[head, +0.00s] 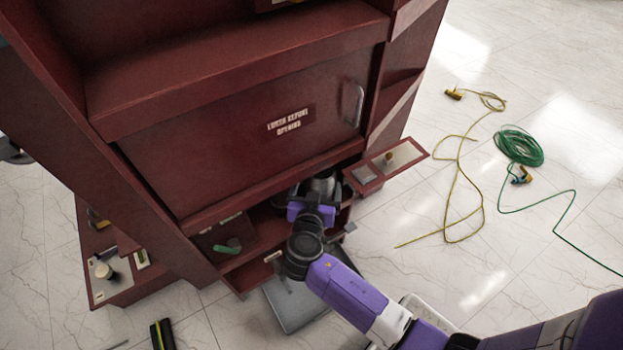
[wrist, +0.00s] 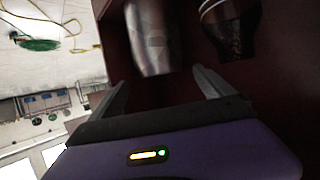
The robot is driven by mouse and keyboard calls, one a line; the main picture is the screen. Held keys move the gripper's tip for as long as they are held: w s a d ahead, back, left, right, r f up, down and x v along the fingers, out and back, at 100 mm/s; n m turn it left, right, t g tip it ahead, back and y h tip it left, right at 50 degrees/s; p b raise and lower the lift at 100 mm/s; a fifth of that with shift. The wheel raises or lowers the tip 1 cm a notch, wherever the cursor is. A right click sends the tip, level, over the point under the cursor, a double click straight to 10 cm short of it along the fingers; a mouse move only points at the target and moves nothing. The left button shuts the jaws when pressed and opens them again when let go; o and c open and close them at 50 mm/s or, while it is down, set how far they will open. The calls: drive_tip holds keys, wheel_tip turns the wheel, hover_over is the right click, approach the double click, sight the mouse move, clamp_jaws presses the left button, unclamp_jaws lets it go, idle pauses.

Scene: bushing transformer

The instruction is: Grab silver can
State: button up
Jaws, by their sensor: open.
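The silver can (wrist: 152,38) stands out in the wrist view as a shiny metal cylinder inside the dark red cabinet, ahead of the jaws. The can is beyond the fingertips and lies roughly in line with the gap. I cannot tell the exact distance. In the head view my arm reaches into the cabinet's lower opening, and the fingers are hidden there.
A dark container (wrist: 232,28) is right of the can. The red cabinet (head: 240,135) has a panel above the opening. A small tray (head: 386,165) juts out at right. A green object (head: 228,246) lies left of my wrist. Green (head: 519,147) and yellow (head: 460,185) cables lie on open floor.

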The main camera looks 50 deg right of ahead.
sight(324, 182)
drive_tip(key=x, duration=0.7)
drive_tip(key=shift+d, duration=0.1)
drive_tip(key=c, duration=1.6)
drive_tip(key=shift+w, duration=0.1)
drive_tip(key=shift+c, duration=0.9)
drive_tip(key=shift+r, duration=0.15)
